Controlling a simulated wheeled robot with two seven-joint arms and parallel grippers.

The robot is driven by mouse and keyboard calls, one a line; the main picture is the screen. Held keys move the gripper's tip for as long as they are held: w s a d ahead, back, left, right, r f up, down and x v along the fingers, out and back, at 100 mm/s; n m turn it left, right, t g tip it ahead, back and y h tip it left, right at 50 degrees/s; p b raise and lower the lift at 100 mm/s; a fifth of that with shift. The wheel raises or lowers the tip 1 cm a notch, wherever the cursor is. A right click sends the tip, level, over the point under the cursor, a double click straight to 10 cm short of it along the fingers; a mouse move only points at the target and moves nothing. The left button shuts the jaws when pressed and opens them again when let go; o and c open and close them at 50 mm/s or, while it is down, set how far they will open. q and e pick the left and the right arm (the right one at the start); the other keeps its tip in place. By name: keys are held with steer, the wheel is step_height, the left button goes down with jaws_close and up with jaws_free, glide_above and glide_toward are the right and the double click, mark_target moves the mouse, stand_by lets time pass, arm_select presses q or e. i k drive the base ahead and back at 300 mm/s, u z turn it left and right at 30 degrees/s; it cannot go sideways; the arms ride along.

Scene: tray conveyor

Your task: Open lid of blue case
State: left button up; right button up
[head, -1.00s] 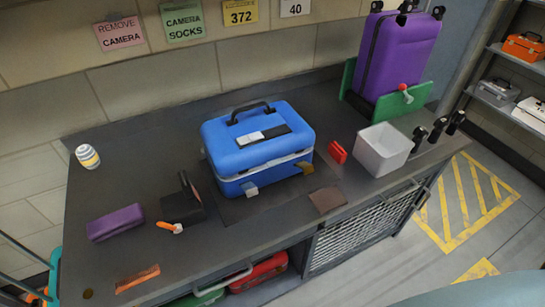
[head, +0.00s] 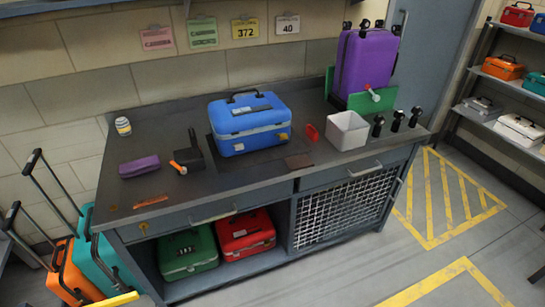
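The blue case (head: 249,122) stands upright on a dark mat near the middle of the grey workbench. Its lid is shut, with a black handle (head: 243,95) on top and a white-and-black label. A silver latch and a yellowish latch or tag show on its front side. Neither of my grippers is in the head view.
The workbench (head: 120,190) also holds a purple pouch (head: 139,167), a black device (head: 190,158), a white bin (head: 347,131), a red item (head: 312,133) and a purple suitcase (head: 365,65). Green (head: 188,252) and red (head: 246,232) cases sit below. Floor at right is clear.

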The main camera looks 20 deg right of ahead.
mark_target(268, 110)
steer(key=u, duration=0.7)
steer(key=i, duration=0.7)
steer(key=z, duration=0.5)
